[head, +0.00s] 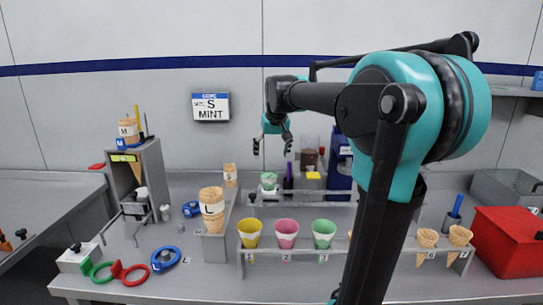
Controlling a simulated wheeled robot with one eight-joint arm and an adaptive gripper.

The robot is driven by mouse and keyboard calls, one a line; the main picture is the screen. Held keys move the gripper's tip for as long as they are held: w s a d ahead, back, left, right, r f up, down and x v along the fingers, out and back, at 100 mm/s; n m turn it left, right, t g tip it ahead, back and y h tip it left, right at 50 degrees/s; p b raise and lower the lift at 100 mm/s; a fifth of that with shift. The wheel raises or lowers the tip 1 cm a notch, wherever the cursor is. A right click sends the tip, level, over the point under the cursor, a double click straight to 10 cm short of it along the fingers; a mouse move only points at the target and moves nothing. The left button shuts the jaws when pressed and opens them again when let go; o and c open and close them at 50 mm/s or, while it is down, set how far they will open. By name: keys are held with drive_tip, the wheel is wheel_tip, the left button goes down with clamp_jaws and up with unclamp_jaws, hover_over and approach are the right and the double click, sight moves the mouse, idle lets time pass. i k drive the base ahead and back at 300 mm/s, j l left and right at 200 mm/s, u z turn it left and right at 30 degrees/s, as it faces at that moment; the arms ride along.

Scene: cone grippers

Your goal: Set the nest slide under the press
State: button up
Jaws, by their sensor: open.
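A grey upright machine (151,165) with a small green display stands at the left of the bench and looks like the press. A small light part with a dark knob (141,193) sits low at its front, above a dark and grey fixture (135,209). This may be the nest slide, but it is too small to tell its exact position under the press. My gripper (271,148) hangs above the back middle of the bench, well right of the press. It points down, with its fingers spread and nothing between them.
A rack (340,262) at the front holds yellow, pink and green cups and plain cones. A cone stack marked L (212,205) stands left of it. Green, red and blue rings (165,259) lie front left. A red box (508,240) stands right. My arm hides part of the rack.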

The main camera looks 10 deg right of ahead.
sight(256, 200)
drive_tip(key=k, duration=1)
